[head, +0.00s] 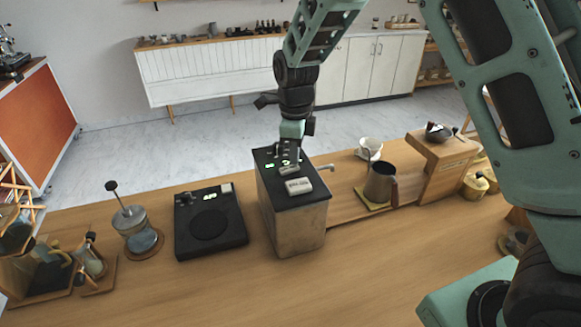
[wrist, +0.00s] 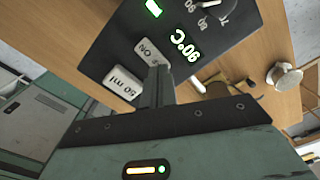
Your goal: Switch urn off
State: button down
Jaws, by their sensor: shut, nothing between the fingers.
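The urn (head: 298,232) is a metal box with a black top panel on the wooden counter. In the wrist view, the panel (wrist: 108,45) carries a lit green display (wrist: 187,47) reading 90°C upside down, a green light (wrist: 153,8) and a dial (wrist: 208,4). A pale ON button (wrist: 148,52) and a pale 50 ml button (wrist: 122,84) lie side by side. My gripper (wrist: 158,80) is shut and empty, its tips at the edge of the ON button; I cannot tell whether they touch. In the head view, my gripper (head: 289,158) points down over the urn's top.
A black scale (head: 210,222) and a French press (head: 138,235) stand left of the urn. A metal pitcher (head: 380,183), a white dripper (head: 370,148) and a wooden stand (head: 440,165) are to its right. The front of the counter (head: 270,290) is clear.

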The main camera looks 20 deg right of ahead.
aim_at(295, 166)
jog(key=shift+f+b, duration=0.4)
jog(key=shift+f, duration=0.35)
dwell(0.3)
notch_tip(295, 166, up, 7)
jog(key=p, duration=0.6)
dwell(0.4)
jog(key=s+a+f+n+y+b, duration=0.1)
jog(key=s+a+n+b, duration=0.3)
jog(key=s+n, duration=0.4)
jog(key=s+a+f+n+y+b, duration=0.1)
jog(key=s+a+n+b, duration=0.3)
jog(key=s+n, duration=0.4)
jog(key=s+d+f+n+b, duration=0.1)
jog(key=s+f+n+b, duration=0.1)
jog(key=s+n, duration=0.6)
jog(key=s+f+n+h+b, duration=0.1)
jog(key=s+f+n+b, duration=0.1)
jog(key=s+n+b, duration=0.2)
jog(key=s+n, duration=0.3)
jog(key=s, duration=0.1)
jog(key=shift+d+f+n, duration=0.2)
jog(key=shift+d+n, duration=0.15)
jog(key=shift+n, duration=0.05)
